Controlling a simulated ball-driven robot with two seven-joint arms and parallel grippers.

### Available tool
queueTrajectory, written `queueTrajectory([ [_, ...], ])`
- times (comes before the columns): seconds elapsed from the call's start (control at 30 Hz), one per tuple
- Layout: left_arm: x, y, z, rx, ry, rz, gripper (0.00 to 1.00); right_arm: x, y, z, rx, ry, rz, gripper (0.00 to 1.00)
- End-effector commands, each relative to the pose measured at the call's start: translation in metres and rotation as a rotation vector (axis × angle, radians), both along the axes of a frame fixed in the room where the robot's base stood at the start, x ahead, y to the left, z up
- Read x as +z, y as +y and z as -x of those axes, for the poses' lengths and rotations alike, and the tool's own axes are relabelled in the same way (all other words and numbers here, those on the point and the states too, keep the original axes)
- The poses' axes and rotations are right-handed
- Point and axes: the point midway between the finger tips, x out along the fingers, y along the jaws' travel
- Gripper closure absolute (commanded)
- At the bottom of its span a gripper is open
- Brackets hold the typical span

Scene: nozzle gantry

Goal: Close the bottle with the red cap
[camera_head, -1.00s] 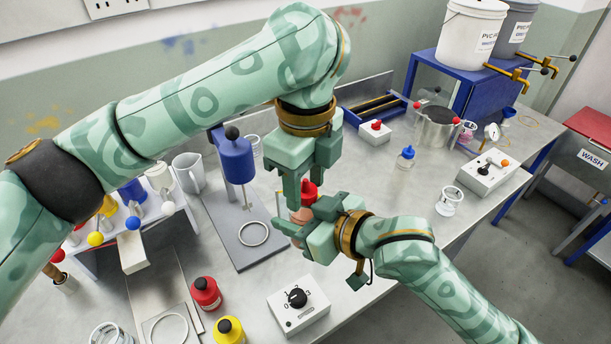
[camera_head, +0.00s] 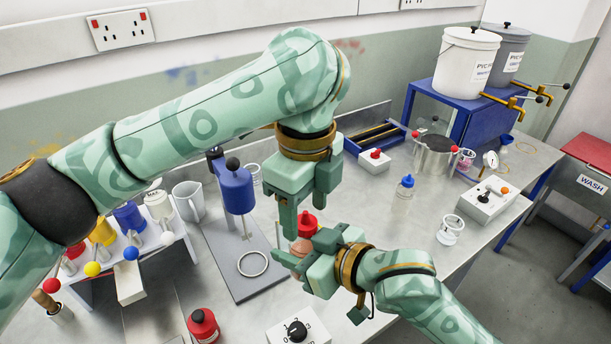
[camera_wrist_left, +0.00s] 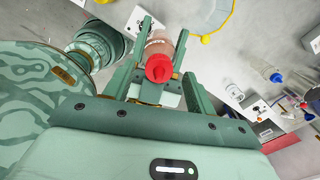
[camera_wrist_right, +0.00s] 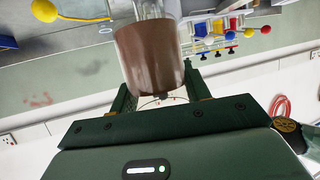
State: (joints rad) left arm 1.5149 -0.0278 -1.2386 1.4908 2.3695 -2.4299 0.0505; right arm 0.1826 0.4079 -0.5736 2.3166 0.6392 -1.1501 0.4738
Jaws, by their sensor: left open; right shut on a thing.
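The bottle (camera_head: 302,246), clear with brown contents, is upright in my right gripper (camera_head: 304,250), which is shut on its body. The right wrist view shows the bottle (camera_wrist_right: 150,58) between the right fingers. The red cap (camera_head: 307,223) is at the bottle's top; whether it is fully seated I cannot tell. My left gripper (camera_head: 306,212) points down over the bottle from above, open, with its fingers on either side of the cap. The left wrist view shows the cap (camera_wrist_left: 159,68) between the left fingers, and the fingers look apart from it.
A blue stirrer stand (camera_head: 235,190) is left of the grippers. A red bottle (camera_head: 203,326) and a white dial box (camera_head: 297,328) are at the front. A blue-capped bottle (camera_head: 405,187), a glass beaker (camera_head: 450,230) and a control box (camera_head: 487,202) stand right. The bench between is mostly clear.

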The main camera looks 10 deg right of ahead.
Motion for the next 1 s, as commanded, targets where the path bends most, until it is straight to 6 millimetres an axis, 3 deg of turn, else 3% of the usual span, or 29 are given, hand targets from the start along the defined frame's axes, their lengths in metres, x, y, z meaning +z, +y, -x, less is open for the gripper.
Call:
queueTrajectory([
  [0.3,0.067,0.0,-0.001,0.002,-0.006,-0.001,0.44,0.001,0.0,0.0,0.0,-0.001,-0.001,1.0],
  [0.5,0.097,0.0,-0.001,0.002,-0.003,0.0,0.44,0.001,0.0,0.0,0.0,-0.001,-0.001,1.0],
  [1.0,0.107,0.0,0.0,0.0,0.0,0.0,0.44,0.001,0.0,0.0,0.0,-0.001,-0.001,1.0],
])
